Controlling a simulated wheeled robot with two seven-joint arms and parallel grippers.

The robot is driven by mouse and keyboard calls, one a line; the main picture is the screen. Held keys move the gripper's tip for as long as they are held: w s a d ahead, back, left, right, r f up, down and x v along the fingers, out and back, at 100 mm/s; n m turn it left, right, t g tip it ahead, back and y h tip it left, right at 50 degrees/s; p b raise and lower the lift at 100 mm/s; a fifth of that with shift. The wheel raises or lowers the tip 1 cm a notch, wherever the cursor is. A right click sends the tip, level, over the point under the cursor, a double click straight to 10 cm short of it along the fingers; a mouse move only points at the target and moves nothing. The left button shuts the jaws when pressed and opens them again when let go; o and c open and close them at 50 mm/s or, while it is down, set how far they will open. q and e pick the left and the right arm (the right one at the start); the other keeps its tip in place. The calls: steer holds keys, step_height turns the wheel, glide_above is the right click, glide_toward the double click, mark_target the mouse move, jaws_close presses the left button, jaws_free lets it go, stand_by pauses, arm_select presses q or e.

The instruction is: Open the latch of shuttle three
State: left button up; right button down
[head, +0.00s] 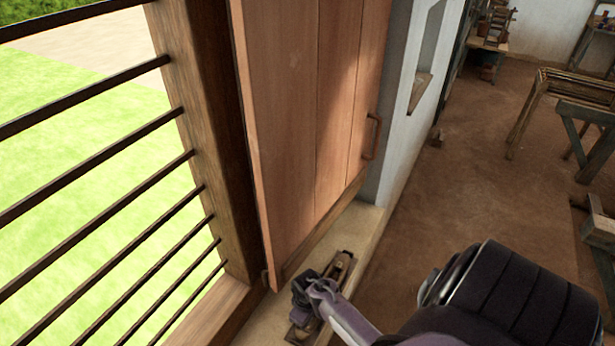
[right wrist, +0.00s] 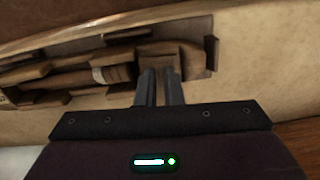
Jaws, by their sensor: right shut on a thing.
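The wooden shuttle (head: 341,268) lies on the pale sill below the window shutter in the head view. In the right wrist view the shuttle (right wrist: 60,80) runs across the upper left, with a long wooden piece bearing a pale band inside it. My right gripper (head: 312,287) is over the shuttle and hides its middle. In the right wrist view its two fingers (right wrist: 160,75) are close together at a small wooden block, seemingly the latch (right wrist: 160,55), near the shuttle's right end. They are shut on it; the contact itself is hard to see. My left gripper is out of view.
A wooden shutter (head: 300,110) with a handle (head: 371,136) stands just above the pale sill (head: 372,222). Window bars (head: 90,145) are at the left. Open earthen floor (head: 460,190) lies to the right, with a wooden frame (head: 570,90) beyond.

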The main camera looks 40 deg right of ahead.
steer(key=shift+n, duration=0.5)
steer(key=c, duration=1.6)
jaws_free()
steer(key=shift+o, duration=0.2)
